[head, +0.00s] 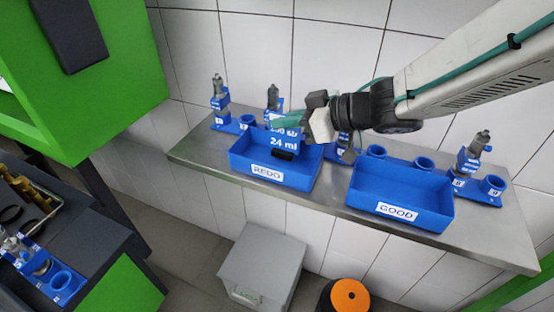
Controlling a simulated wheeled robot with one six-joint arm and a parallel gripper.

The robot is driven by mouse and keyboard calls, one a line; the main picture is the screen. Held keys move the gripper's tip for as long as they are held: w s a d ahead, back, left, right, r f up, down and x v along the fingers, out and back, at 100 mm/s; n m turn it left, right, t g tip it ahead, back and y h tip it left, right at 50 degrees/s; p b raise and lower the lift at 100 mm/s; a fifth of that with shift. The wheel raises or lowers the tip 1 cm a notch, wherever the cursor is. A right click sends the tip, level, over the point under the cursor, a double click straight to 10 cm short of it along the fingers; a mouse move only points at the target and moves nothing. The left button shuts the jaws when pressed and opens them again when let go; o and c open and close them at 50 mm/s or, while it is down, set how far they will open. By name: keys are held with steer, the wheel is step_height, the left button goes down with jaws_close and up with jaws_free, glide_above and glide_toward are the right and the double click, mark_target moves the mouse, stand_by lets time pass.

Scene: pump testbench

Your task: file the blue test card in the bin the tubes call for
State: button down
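The blue test card (285,141) stands upright over the REDO bin (264,185), with white print of which "24 ml" is readable. My gripper (304,122) is at the card's upper right and appears shut on it, though the fingertips are partly hidden. A small black piece shows just below the card. The GOOD bin (400,195) is to the right and looks empty. Behind the bins, tubes stand in blue holders: one at far left (218,88), one left of my gripper (272,97), one at far right (476,150). Another is partly hidden behind my gripper.
The bins and holders stand on a grey metal shelf (330,207) against a white tiled wall. Empty blue cups (423,163) sit behind the GOOD bin. A grey box (262,265) and an orange-topped container (347,297) are below. A green cabinet (100,85) is at left.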

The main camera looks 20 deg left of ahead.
steer(key=c, duration=1.6)
jaws_free()
steer(key=v, duration=0.7)
steer(key=shift+d+r, duration=0.2)
steer(key=shift+d, duration=0.15)
